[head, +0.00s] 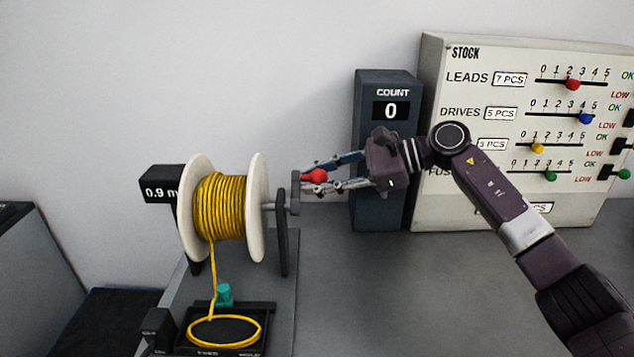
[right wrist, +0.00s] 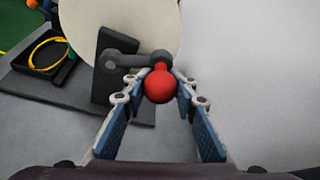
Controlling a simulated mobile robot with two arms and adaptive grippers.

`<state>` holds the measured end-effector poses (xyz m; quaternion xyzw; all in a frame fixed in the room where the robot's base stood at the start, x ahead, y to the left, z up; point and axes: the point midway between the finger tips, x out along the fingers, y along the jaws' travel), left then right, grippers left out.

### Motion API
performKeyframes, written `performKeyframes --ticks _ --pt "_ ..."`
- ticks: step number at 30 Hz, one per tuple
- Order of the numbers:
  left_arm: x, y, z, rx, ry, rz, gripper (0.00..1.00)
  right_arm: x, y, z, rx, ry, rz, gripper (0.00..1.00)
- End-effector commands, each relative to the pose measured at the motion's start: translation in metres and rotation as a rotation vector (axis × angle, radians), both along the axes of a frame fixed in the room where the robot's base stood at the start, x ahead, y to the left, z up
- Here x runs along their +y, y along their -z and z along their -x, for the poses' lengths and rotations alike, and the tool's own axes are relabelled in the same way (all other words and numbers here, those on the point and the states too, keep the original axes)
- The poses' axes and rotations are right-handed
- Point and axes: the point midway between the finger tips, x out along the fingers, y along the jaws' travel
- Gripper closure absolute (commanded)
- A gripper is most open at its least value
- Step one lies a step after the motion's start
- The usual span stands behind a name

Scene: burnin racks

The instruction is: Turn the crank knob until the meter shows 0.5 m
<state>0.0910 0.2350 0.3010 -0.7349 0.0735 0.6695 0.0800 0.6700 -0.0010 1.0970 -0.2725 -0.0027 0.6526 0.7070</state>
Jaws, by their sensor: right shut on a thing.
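The red crank knob (head: 316,176) sits at the end of a grey crank arm on the right side of the cable reel. My right gripper (head: 318,172) is shut on the knob, which also shows between the blue-padded fingers in the right wrist view (right wrist: 159,86). The meter (head: 160,187) left of the reel reads 0.9 m; its right end is partly hidden by the reel. Yellow cable is wound on the reel (head: 257,205) with white flanges. My left gripper is not in view.
A yellow cable loop (head: 224,331) lies in a black tray below the reel, with a teal piece (head: 224,294) behind it. A dark COUNT box (head: 388,95) showing 0 and a STOCK board (head: 480,55) with sliders stand behind my right arm. Grey table to the right is clear.

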Motion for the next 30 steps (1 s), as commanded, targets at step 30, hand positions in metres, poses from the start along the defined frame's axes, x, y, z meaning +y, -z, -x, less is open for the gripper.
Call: performKeyframes --ticks 30 --pt "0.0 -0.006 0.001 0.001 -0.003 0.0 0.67 0.003 -0.03 0.017 -0.009 0.0 -0.014 1.0"
